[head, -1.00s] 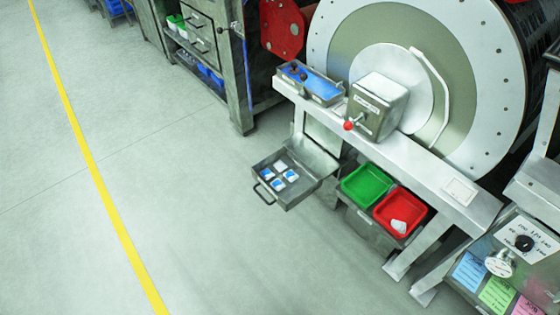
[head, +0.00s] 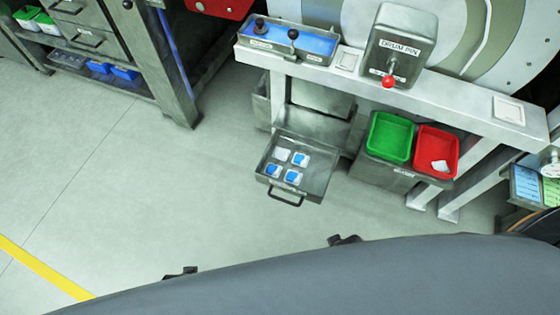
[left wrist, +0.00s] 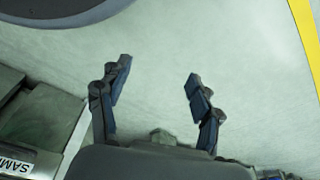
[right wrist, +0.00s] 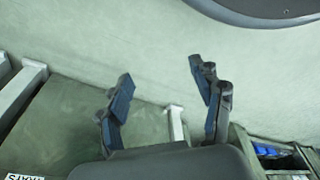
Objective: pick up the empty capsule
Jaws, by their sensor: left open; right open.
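An open metal drawer (head: 318,186) under the drum's bench holds several small white and blue packets or capsules. One at its back left (head: 281,154) looks mostly white; the others, such as the front right one (head: 293,176), show blue. I cannot tell which is empty. A white piece (head: 440,166) also lies in the red bin (head: 424,176). My left gripper (left wrist: 158,75) is open and empty above bare floor in the left wrist view. My right gripper (right wrist: 160,72) is open and empty in the right wrist view. Both are away from the drawer.
A green bin (head: 390,137) stands beside the red bin. Above are a blue-lined tray (head: 290,42) with dark knobs and a drum pin box (head: 398,45) with a red knob. A metal cabinet (head: 150,60) stands left. The floor before the drawer is clear.

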